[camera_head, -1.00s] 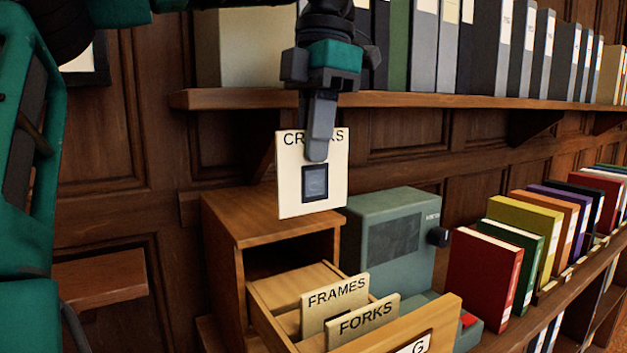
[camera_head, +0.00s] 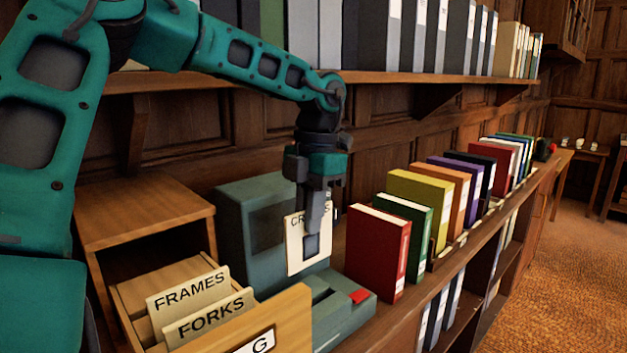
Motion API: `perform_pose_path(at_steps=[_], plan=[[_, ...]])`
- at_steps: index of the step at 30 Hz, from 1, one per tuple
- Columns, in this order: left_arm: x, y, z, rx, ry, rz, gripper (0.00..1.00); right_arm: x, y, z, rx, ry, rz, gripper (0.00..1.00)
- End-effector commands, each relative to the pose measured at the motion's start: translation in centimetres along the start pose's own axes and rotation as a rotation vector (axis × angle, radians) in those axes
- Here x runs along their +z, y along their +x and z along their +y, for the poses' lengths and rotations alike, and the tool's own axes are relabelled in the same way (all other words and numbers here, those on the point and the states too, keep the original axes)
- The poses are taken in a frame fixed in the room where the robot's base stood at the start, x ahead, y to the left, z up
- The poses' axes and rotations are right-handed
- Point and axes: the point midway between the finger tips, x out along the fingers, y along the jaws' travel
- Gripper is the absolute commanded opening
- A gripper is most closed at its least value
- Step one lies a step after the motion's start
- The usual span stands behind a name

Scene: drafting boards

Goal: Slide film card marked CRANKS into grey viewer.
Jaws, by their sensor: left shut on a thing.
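The cream film card marked CRANKS (camera_head: 294,250) has a dark film window and hangs upright. My left gripper (camera_head: 314,222) is shut on its upper part, and a finger covers some of the lettering. The grey viewer (camera_head: 232,215) stands on the shelf behind the card, with a dark screen partly hidden by the card and gripper. Its low front part (camera_head: 335,312) carries a red button (camera_head: 359,296). The card hangs in front of the viewer's body, above the low front part; I cannot tell whether they touch. My right gripper is not in view.
A wooden card cabinet (camera_head: 150,212) stands left of the viewer. Its open drawer (camera_head: 285,318) holds cards marked FRAMES (camera_head: 187,293) and FORKS (camera_head: 208,322). A red book (camera_head: 375,250) and several others stand close on the right. A shelf of binders (camera_head: 385,79) runs above.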

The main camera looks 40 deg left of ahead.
Motion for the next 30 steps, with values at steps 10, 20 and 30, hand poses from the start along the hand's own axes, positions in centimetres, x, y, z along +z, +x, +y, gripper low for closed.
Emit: perform_pose_path(at_steps=[10,20,30], plan=[[0.2,1.9,0.2,0.0,-0.007,0.0,0.0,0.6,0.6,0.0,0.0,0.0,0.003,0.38],[0.6,5.0,0.2,0.0,-0.006,0.0,0.0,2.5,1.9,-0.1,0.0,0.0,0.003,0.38],[1.0,8.4,0.2,0.0,-0.006,-0.001,0.0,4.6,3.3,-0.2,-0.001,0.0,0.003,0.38]])
